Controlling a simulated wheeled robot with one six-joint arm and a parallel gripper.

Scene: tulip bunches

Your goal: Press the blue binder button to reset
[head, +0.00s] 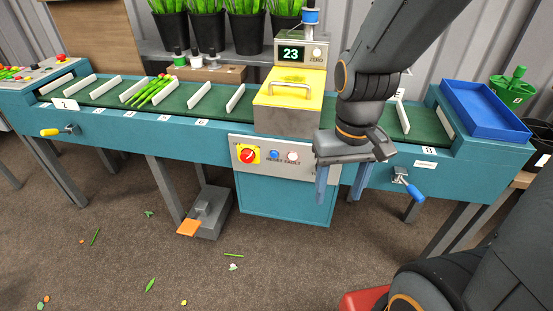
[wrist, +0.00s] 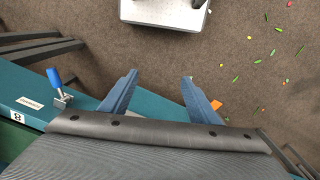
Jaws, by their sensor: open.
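The blue button (head: 274,155) is on the grey control panel (head: 240,173) at the front of the teal conveyor bench, under the yellow binder box (head: 290,98). My gripper (head: 340,184) points down in front of the bench, to the right of the panel's buttons and apart from the blue button. In the wrist view my gripper (wrist: 156,95) is open and empty, its blue fingers spread above the floor. The panel is not visible there.
The counter display (head: 291,53) reads 23. Green stems (head: 152,91) lie on the slatted belt at left. A blue-handled clamp (head: 408,184) sticks out to the right of my gripper. A grey pedal with orange (head: 206,212) stands on the floor. A blue tray (head: 484,108) is at right.

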